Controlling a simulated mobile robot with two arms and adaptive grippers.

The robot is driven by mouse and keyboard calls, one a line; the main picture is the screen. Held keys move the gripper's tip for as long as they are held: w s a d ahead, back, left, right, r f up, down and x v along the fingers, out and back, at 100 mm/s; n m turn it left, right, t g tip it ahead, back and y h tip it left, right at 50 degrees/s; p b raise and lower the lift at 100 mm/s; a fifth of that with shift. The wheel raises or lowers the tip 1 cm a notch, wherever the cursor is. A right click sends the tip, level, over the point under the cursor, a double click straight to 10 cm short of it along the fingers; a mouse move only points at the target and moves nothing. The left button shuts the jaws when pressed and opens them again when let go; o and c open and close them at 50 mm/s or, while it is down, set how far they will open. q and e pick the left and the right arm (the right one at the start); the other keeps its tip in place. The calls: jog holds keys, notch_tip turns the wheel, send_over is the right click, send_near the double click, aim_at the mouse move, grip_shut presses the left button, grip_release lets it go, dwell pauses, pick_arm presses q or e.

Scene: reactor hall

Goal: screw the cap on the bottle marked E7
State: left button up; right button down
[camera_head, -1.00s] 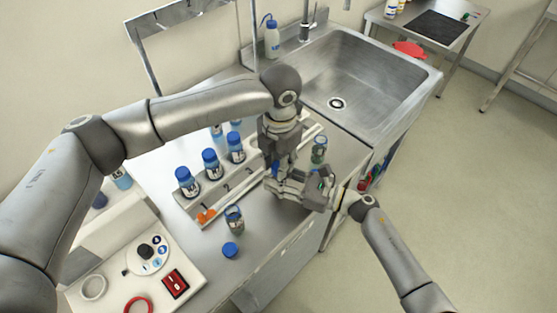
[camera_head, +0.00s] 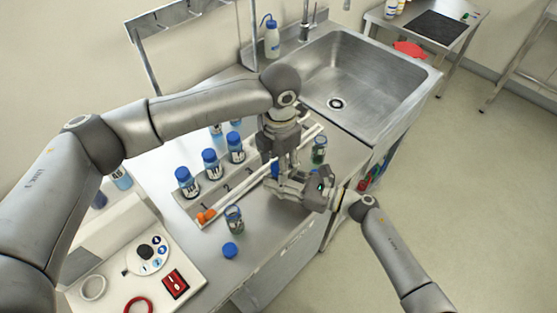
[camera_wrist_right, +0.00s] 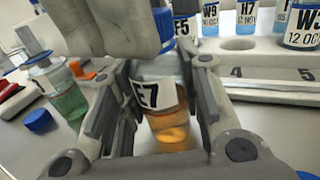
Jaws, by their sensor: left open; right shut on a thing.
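The bottle marked E7 (camera_wrist_right: 168,122), with amber liquid, stands between the fingers of my right gripper (camera_wrist_right: 160,112), which is shut on it. In the head view my right gripper (camera_head: 290,186) is low over the front of the bench. My left gripper (camera_head: 284,166) points down from above at the same spot and is open. A blue cap (camera_wrist_right: 165,28) shows beside the left gripper's fingers, above the bottle; it is a small blue patch in the head view (camera_head: 275,169). The fingers hide the bottle's neck, so I cannot tell whether the cap sits on it.
A white rack (camera_head: 212,190) holds several blue-capped bottles behind. An open bottle with green liquid (camera_head: 234,218) and a loose blue cap (camera_head: 230,250) are to the left. Another bottle (camera_head: 319,150) stands close right of my left gripper. The sink (camera_head: 375,75) lies beyond.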

pick_arm(q)
jog(key=shift+r, duration=2.25)
jog(key=shift+c, duration=0.2)
